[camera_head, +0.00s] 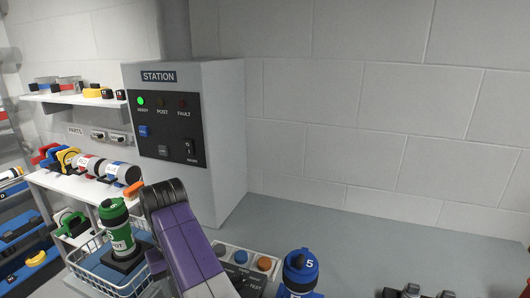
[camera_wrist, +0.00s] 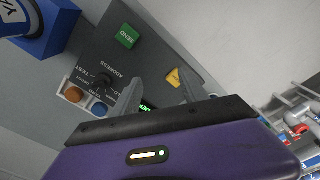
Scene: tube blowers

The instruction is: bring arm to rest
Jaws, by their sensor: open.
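My gripper (camera_wrist: 160,88) is open and empty in the wrist view, its two grey fingers apart over a dark control panel (camera_wrist: 150,58). A lit green display shows partly between the fingers. In the head view my purple arm (camera_head: 186,240) reaches up from the bottom edge; the fingertips cannot be made out there.
A blue canister marked 5 (camera_head: 300,272) stands right of the panel (camera_head: 226,252). A green canister (camera_head: 118,228) stands in a wire basket (camera_head: 85,277) left of my arm. The grey STATION cabinet (camera_head: 222,130) shows a green READY light. The counter at right (camera_head: 380,235) is largely clear.

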